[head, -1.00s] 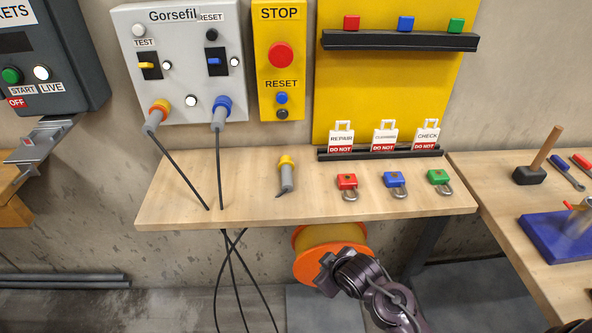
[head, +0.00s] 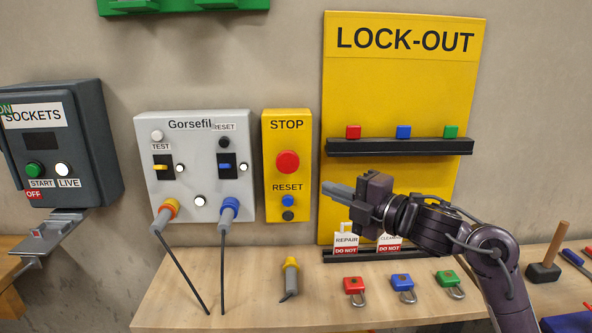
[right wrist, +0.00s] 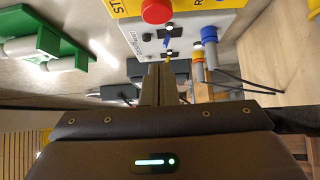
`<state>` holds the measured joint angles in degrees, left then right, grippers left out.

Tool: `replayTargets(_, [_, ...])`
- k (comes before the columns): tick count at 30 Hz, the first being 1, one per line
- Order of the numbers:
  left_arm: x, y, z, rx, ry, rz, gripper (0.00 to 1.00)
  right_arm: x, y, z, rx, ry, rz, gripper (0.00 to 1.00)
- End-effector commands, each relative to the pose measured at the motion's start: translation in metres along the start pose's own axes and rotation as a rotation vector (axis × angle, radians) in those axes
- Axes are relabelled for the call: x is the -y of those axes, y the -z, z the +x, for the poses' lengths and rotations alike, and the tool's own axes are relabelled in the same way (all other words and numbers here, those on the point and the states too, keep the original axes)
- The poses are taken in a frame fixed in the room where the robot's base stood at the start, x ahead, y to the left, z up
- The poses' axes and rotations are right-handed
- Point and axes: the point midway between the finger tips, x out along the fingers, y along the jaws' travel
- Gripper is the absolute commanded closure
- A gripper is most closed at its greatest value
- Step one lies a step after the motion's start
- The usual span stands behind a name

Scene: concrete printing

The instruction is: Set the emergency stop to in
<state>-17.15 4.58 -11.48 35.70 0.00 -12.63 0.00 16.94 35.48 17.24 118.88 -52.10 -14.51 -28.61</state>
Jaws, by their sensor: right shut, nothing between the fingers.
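The emergency stop is a red mushroom button (head: 288,162) on a yellow box (head: 287,208) marked STOP and RESET, on the wall. A blue button (head: 288,201) and a dark one sit under it. The red button also shows at the top of the right wrist view (right wrist: 157,11). My right gripper (head: 330,190) is shut and empty, pointing left, a little right of and lower than the red button in the head view. It looks apart from the box. In the right wrist view its shut fingers (right wrist: 157,84) point toward the grey panel. My left gripper is not in view.
A grey panel (head: 186,215) with plugged cables is left of the stop box. The yellow lock-out board (head: 400,100) stands behind my right arm. Red, blue and green padlocks (head: 403,282) and a loose yellow plug (head: 290,265) lie on the bench (head: 240,310).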

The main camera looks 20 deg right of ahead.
Motion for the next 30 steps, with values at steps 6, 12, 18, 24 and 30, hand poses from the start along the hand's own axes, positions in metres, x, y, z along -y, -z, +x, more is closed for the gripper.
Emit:
replayTargets(6, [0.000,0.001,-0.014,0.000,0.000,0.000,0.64,-0.006,0.001,0.028,-0.011,-0.005,-0.003,1.00])
replayTargets(12, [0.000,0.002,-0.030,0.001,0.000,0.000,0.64,-0.007,0.002,0.072,-0.009,-0.004,0.000,1.00])
replayTargets(18, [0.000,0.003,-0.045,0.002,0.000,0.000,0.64,-0.007,-0.007,0.107,-0.005,-0.002,-0.002,1.00])
replayTargets(24, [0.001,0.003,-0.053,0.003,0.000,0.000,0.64,-0.004,-0.022,0.122,-0.006,-0.002,-0.003,1.00])
replayTargets(30, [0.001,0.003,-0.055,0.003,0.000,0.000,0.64,-0.002,-0.027,0.126,-0.006,-0.002,-0.004,1.00])
